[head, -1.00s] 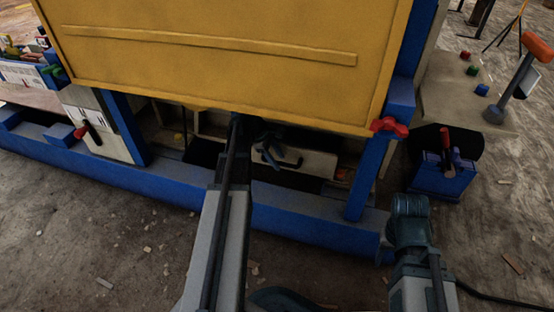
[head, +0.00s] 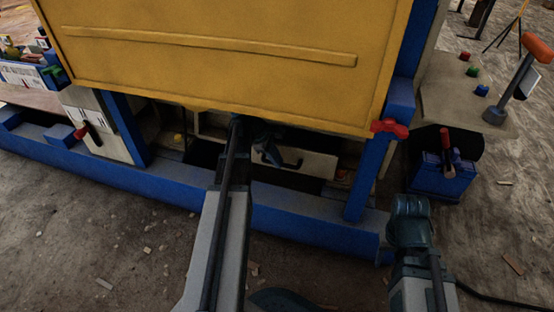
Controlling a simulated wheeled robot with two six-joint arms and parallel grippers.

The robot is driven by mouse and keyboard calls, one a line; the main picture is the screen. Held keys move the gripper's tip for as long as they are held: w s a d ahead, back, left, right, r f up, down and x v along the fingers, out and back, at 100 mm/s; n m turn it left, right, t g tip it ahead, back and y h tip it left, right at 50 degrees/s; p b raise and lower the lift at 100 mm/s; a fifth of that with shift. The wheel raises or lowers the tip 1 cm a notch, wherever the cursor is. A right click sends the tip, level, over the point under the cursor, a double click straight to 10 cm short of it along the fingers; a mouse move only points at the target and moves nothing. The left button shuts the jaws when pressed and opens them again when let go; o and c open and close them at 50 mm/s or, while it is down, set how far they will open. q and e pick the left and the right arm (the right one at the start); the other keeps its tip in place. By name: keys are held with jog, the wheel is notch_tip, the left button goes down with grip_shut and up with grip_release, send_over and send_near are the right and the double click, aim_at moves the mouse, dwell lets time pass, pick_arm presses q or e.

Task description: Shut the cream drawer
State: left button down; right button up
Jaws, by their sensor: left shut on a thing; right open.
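The cream drawer (head: 318,165) sits low under the yellow panel, inside the blue-framed machine. Its front and part of its dark handle (head: 297,164) show; the panel hides its upper part and body. My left arm reaches in under the panel's lower edge, and my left gripper (head: 268,152) is at the drawer front, shut on the handle. Its fingertips are dark and partly hidden. My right gripper (head: 409,207) is open and empty, outside the frame at the right, well apart from the drawer.
The yellow panel (head: 220,60) overhangs the drawer closely. A blue beam (head: 290,215) runs along the front below it, and a blue post (head: 362,180) stands to its right. A blue box (head: 440,178) with a red-handled tool stands at right. The ground in front is mostly clear.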

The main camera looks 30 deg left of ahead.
dwell(0.7)
pick_arm(q)
jog(key=w, duration=0.3)
jog(key=w+a, duration=0.1)
jog(key=w, duration=0.2)
jog(key=w+a, duration=0.1)
jog(key=w, duration=0.2)
jog(key=shift+a, duration=0.15)
jog(key=shift+s, duration=0.1)
jog(key=c, duration=0.8)
grip_release()
jog(key=p+v, duration=0.5)
jog(key=v, duration=0.1)
jog(key=s+a, duration=0.2)
jog(key=a, duration=0.1)
jog(key=s+a, duration=0.2)
jog(key=a, duration=0.1)
jog(key=s+a+f, duration=0.1)
jog(key=s+a, duration=0.2)
